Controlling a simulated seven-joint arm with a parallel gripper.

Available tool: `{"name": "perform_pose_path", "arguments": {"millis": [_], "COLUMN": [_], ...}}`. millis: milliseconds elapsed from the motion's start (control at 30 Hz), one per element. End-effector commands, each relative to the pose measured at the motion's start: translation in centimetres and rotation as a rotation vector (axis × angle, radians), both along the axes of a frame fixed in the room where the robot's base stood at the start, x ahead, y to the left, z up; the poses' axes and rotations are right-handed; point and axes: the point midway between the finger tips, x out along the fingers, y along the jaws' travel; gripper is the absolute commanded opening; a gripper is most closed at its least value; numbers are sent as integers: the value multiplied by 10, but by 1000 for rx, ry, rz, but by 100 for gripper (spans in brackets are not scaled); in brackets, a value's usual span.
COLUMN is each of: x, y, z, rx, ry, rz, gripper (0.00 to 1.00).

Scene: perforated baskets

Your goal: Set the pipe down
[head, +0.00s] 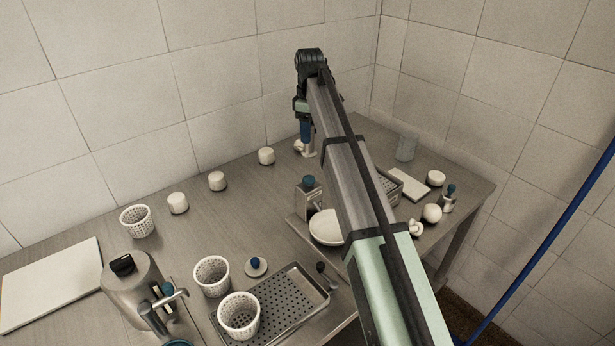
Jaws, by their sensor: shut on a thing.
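My gripper (305,138) hangs at the end of my arm over the far part of the metal table, near the back wall. It is small in view and partly hidden by my own arm. A small metallic upright piece (309,153) shows right below its blue part, close to the tabletop; it looks like the pipe. The gripper is shut on it, but the fingertips are hard to make out. I cannot tell whether its lower end touches the table.
A row of white round pieces (217,181) stands left of the gripper. White perforated baskets (136,221) and a perforated tray (292,302) are nearer. A metal box (309,196) and white bowl (326,228) sit beside my arm. A grey cylinder (406,148) stands right. Bare tabletop lies mid-left.

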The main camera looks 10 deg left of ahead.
Motion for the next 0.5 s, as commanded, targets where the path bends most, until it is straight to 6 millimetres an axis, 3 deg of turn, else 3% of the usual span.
{"name": "perform_pose_path", "arguments": {"millis": [200, 500], "x": [12, 13], "y": [5, 6], "z": [3, 3], "rx": [-2, -3], "ry": [-6, -11], "rz": [-211, -481], "gripper": [14, 14]}}
